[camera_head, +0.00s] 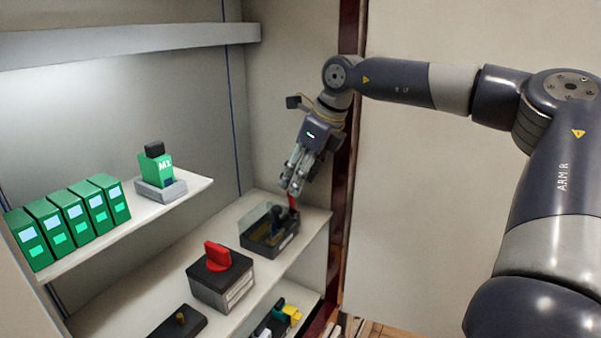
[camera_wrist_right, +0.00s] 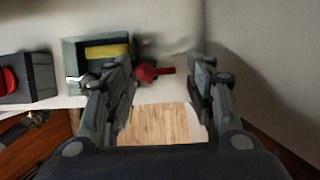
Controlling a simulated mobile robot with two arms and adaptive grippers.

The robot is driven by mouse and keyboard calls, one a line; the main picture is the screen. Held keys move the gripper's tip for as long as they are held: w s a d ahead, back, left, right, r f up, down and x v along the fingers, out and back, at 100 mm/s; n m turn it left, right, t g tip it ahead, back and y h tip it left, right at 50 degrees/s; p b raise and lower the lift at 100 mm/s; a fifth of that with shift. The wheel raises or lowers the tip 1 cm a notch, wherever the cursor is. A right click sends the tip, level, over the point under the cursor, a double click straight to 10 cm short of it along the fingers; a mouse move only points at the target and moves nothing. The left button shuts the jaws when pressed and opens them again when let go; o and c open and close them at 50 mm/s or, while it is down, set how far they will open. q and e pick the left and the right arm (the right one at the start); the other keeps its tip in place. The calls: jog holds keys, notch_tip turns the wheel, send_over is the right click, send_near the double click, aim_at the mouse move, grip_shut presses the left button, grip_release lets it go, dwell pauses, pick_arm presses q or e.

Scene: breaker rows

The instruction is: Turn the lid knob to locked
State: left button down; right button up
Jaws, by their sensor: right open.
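A dark box with a clear cover (camera_head: 262,240) stands on the middle shelf; a yellow part shows inside it in the wrist view (camera_wrist_right: 107,50). A small red knob or handle (camera_head: 292,202) is at its right end, and it also shows in the wrist view (camera_wrist_right: 153,73). My right gripper (camera_head: 292,188) is open and points down just above this red piece. In the wrist view its fingers (camera_wrist_right: 165,72) stand on either side of the red piece, with visible gaps. I cannot read a locked mark. My left gripper is not in view.
A black-topped box with a larger red knob (camera_head: 217,257) stands left of the covered box. A dark plate with a brass peg (camera_head: 180,320) lies nearer. Green breakers (camera_head: 65,222) and an M1 unit (camera_head: 157,170) stand on the upper shelf (camera_head: 190,190). The cabinet side wall is close on the right.

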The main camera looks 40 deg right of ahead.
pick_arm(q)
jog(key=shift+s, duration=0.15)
pick_arm(e)
jog(key=c, duration=1.1)
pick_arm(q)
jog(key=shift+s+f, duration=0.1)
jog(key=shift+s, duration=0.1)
pick_arm(e)
jog(key=shift+o, duration=0.2)
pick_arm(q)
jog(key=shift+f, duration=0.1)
